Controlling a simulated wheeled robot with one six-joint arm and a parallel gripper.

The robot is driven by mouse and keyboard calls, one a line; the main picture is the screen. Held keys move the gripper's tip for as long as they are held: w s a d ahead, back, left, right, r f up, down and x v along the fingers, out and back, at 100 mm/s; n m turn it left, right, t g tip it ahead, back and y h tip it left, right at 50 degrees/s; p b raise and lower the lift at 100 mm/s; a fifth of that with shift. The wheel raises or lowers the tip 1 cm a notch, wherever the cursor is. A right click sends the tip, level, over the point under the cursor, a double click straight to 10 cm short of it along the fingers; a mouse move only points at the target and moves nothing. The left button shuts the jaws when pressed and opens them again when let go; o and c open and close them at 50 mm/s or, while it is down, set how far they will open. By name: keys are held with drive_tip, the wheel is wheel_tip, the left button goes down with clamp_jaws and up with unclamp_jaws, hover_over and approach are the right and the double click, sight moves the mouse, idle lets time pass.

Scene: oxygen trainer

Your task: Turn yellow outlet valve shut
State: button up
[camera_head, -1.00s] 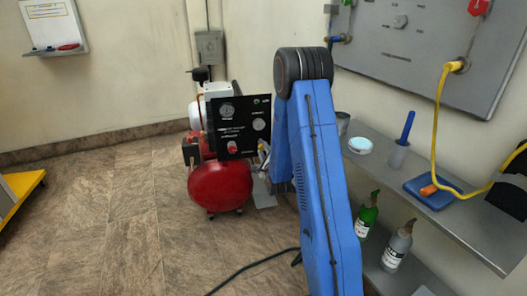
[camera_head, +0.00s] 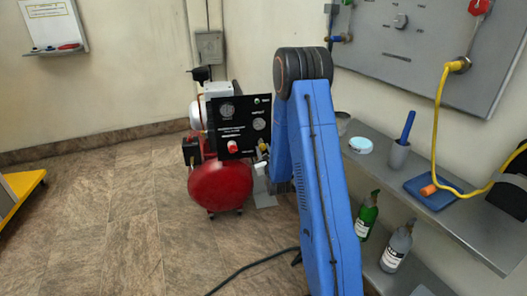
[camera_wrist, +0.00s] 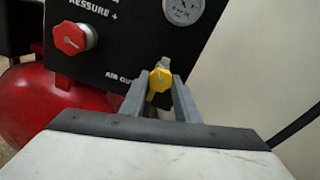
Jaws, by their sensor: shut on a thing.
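The yellow outlet valve (camera_wrist: 160,79) sits at the lower right corner of the compressor's black panel (camera_wrist: 120,50), by the "AIR OUT" lettering. My gripper (camera_wrist: 158,88) has its two grey fingers on either side of the valve handle and is shut on it. In the head view the yellow valve (camera_head: 263,147) is a small spot at the panel's right edge, and my gripper beside it is mostly hidden behind my blue arm.
A red pressure knob (camera_wrist: 74,38) and a gauge (camera_wrist: 183,8) are on the same panel. The red compressor tank (camera_head: 220,186) stands below it. A grey shelf (camera_head: 450,215) with bottles underneath runs along the right wall.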

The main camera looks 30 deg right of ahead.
drive_tip(key=shift+s+f+m, duration=0.1)
drive_tip(key=shift+f+m, duration=0.05)
drive_tip(key=shift+m, duration=0.45)
drive_tip(key=o, duration=1.1)
drive_tip(key=shift+c, duration=0.2)
